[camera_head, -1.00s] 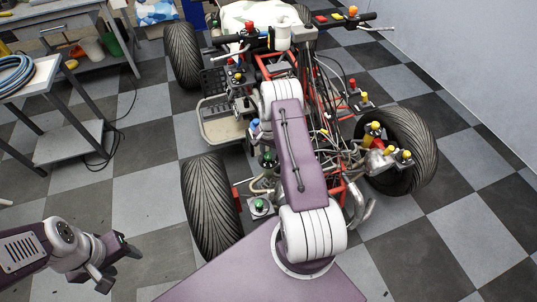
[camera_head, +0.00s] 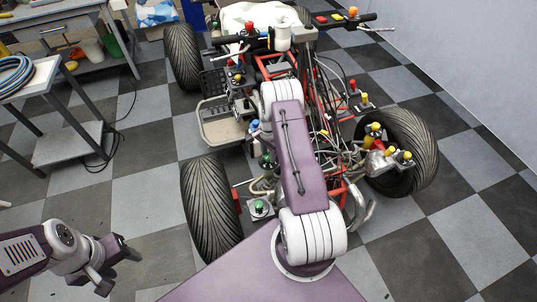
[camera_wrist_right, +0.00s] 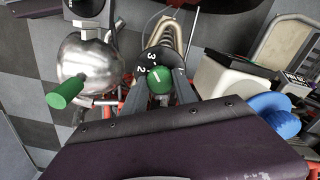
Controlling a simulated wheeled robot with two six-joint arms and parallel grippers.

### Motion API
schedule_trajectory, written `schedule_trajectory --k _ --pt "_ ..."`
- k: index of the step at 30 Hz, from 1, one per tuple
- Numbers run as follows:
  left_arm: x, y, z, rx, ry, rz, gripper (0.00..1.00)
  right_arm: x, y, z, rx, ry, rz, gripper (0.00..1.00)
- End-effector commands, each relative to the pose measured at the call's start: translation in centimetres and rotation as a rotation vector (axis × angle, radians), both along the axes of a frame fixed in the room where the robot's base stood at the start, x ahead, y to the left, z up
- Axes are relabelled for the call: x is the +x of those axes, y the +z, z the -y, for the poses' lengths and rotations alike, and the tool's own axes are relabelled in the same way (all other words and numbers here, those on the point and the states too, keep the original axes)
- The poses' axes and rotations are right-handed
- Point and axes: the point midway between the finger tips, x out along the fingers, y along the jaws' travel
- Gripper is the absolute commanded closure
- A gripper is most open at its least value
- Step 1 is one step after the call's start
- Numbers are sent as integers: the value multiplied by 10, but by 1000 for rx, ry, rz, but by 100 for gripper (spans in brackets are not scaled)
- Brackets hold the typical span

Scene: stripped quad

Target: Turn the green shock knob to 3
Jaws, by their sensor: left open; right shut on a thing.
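The green shock knob (camera_wrist_right: 159,79) is a round green cap with a white pointer line, on a black dial with white numbers; 3 and 2 are readable beside it. My right gripper (camera_wrist_right: 158,88) is shut on this knob, one finger on each side. The pointer's exact reading is hard to tell. In the head view a green knob (camera_head: 267,160) shows just left of my right arm, whose links hide the right gripper there. My left gripper (camera_head: 119,262) is open and empty over the floor at lower left, away from the quad.
The stripped quad has big black tyres (camera_head: 208,208) and red frame tubes. Close to the knob are a metal dome (camera_wrist_right: 88,62) with a green handle (camera_wrist_right: 66,92) and a blue knob (camera_wrist_right: 272,112). A trolley (camera_head: 62,142) stands at left. The checkered floor at right is clear.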

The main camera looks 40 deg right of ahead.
Motion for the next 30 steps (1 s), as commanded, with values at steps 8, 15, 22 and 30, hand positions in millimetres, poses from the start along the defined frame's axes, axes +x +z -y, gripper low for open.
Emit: schedule_trajectory --k 8,15,22,30 --pt "0 0 0 0 0 0 48 1 1 1 -1 -2 3 47" --pt "0 0 0 0 0 0 48 0 0 0 -1 -1 1 44" --pt "0 2 0 0 0 0 48 2 25 1 -2 -1 5 44" --pt "0 4 0 0 0 0 48 1 80 1 -2 -1 4 44"
